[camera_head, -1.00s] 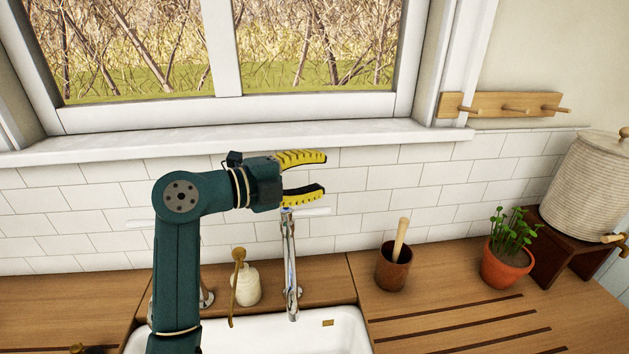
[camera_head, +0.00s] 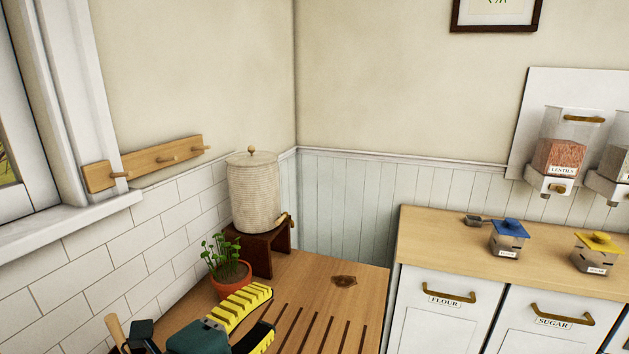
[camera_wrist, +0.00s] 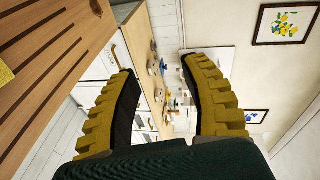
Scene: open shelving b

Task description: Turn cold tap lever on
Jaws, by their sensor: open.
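The sink's tap and its levers are in neither current view. My gripper (camera_head: 265,314) is at the bottom left of the head view, above the grooved wooden worktop, with its yellow-padded fingers apart and nothing between them. In the wrist view, both fingers of my gripper (camera_wrist: 156,65) show spread and empty, facing the far cabinets and wall. A ribbed stoneware crock (camera_head: 254,192) with a small brass spigot (camera_head: 287,219) stands on a dark wooden stand in the corner, beyond my gripper.
A potted plant (camera_head: 230,272) stands close behind my gripper. A wooden handle (camera_head: 115,329) shows at the bottom left. The worktop (camera_head: 315,285) right of the pot is mostly clear. White cabinets (camera_head: 440,310) and another counter (camera_head: 440,240) with blue- and yellow-topped containers lie to the right.

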